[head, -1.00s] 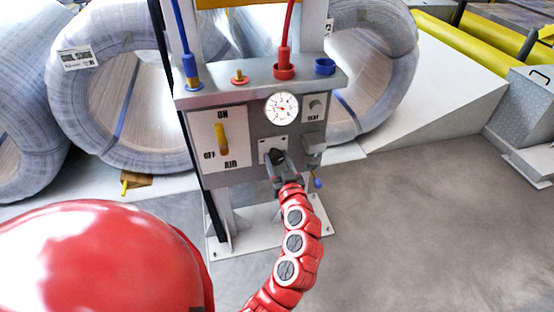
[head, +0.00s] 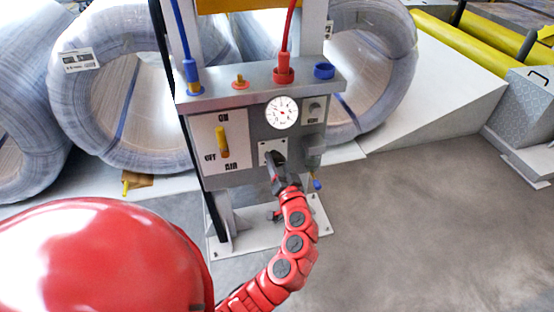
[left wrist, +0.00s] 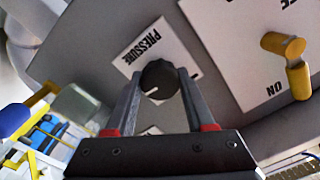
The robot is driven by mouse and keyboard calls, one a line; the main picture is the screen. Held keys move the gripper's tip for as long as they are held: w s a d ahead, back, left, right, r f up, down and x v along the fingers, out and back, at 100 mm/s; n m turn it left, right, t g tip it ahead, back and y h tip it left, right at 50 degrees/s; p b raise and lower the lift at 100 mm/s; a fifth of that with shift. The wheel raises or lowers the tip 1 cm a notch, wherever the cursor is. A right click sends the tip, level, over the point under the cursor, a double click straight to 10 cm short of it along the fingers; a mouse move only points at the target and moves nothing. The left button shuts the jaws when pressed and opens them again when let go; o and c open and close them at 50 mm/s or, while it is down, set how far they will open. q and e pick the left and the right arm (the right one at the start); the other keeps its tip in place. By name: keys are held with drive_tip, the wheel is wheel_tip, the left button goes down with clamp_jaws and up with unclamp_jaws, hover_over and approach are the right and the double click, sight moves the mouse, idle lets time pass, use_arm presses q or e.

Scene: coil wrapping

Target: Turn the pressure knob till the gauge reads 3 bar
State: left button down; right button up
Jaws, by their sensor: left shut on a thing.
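The pressure knob (left wrist: 160,80) is black and round with a pale mark at its lower edge. It sits on a white plate lettered PRESSURE in the left wrist view, and my gripper hides it in the head view. My left gripper (head: 274,160) is at the panel below the gauge. In the left wrist view its fingers (left wrist: 160,93) are shut on the knob, one on each side. The round white gauge (head: 282,112) is above the knob. It has a red needle, but its figures are too small to read. My right gripper is not in view.
A yellow ON/OFF AIR lever (head: 223,142) is left of the knob. A small box with a blue-tipped part (head: 317,184) is close on the right. Red and blue hoses run down to the cabinet top (head: 250,88). Wrapped coils (head: 120,80) stand behind.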

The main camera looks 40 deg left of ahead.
use_arm(q)
drive_tip(key=m+p, duration=0.1)
drive_tip(key=m, duration=0.2)
drive_tip(key=shift+d+r+m+p, duration=0.1)
drive_tip(key=shift+r+m+p, duration=0.05)
drive_tip(key=shift+m+p, duration=1.15)
drive_tip(key=shift+m, duration=0.9)
drive_tip(key=shift+c, duration=1.3)
unclamp_jaws()
drive_tip(key=v, duration=1.7)
drive_tip(key=shift+s+f+p, duration=0.3)
drive_tip(key=shift+p, duration=0.05)
